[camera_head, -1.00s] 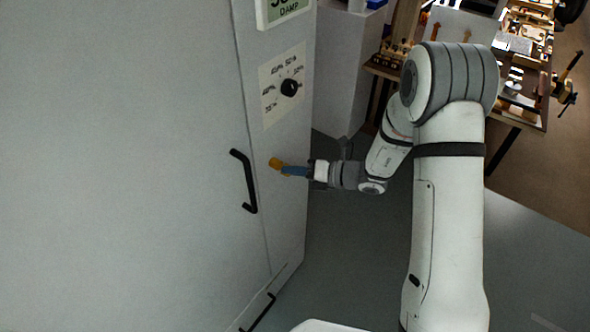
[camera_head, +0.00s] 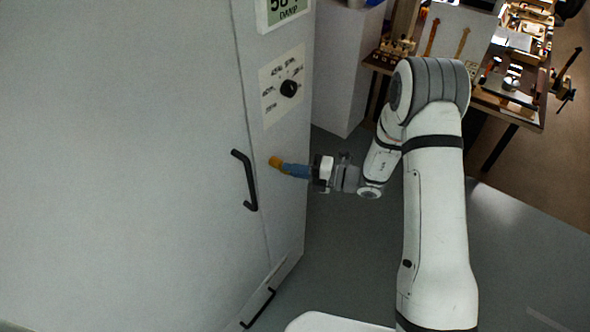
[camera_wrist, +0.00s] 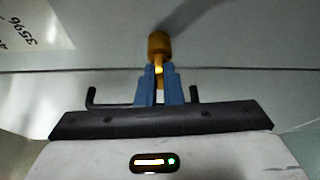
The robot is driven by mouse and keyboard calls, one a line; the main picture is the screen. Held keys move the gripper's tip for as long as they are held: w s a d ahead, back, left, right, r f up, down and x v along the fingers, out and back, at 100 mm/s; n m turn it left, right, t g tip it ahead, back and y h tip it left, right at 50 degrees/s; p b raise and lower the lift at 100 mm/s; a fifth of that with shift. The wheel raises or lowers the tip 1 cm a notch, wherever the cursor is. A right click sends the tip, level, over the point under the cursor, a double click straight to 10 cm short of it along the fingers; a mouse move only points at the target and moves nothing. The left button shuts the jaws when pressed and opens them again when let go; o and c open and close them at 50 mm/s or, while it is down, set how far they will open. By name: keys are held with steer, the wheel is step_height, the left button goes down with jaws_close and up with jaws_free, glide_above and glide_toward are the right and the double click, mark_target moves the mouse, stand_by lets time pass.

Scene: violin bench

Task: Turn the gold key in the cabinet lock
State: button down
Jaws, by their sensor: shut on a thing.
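The gold lock (camera_head: 275,162) sits on the cabinet front, right of the black door handle. My gripper (camera_head: 290,169) has its blue fingers right at the lock. In the wrist view, the gold lock (camera_wrist: 159,44) stands out from the cabinet face. The gold key (camera_wrist: 159,72) runs down from it between the blue fingertips of my gripper (camera_wrist: 159,82), which are shut on it. Most of the key is hidden between the fingers.
The grey cabinet (camera_head: 120,150) fills the left side. A workbench with tools (camera_head: 510,95) stands at the back right. The floor right of the cabinet is clear.

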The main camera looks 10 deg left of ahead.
steer(key=shift+m, duration=0.6)
steer(key=c, duration=1.5)
jaws_free()
steer(key=d+b, duration=0.3)
steer(key=d, duration=0.4)
steer(key=s+d+r+n+g+h+b, duration=0.1)
steer(key=s+d+r+n+g+h, duration=0.2)
steer(key=s+n, duration=0.45)
steer(key=s+d+r+n+g+h+b, duration=0.15)
steer(key=s+d+r+n+h, duration=0.3)
steer(key=n, duration=0.65)
steer(key=s+d+r+n+t+h+b, duration=0.1)
steer(key=s+d+r+n+t+h, duration=0.1)
steer(key=s+d+n+t+h, duration=0.2)
steer(key=s+d+r+n+t+h+b, duration=0.2)
steer(key=s+d+n+t+h, duration=0.2)
steer(key=d+n, duration=0.7)
steer(key=n+h, duration=0.2)
steer(key=shift+s+n, duration=0.15)
steer(key=shift+n, duration=0.2)
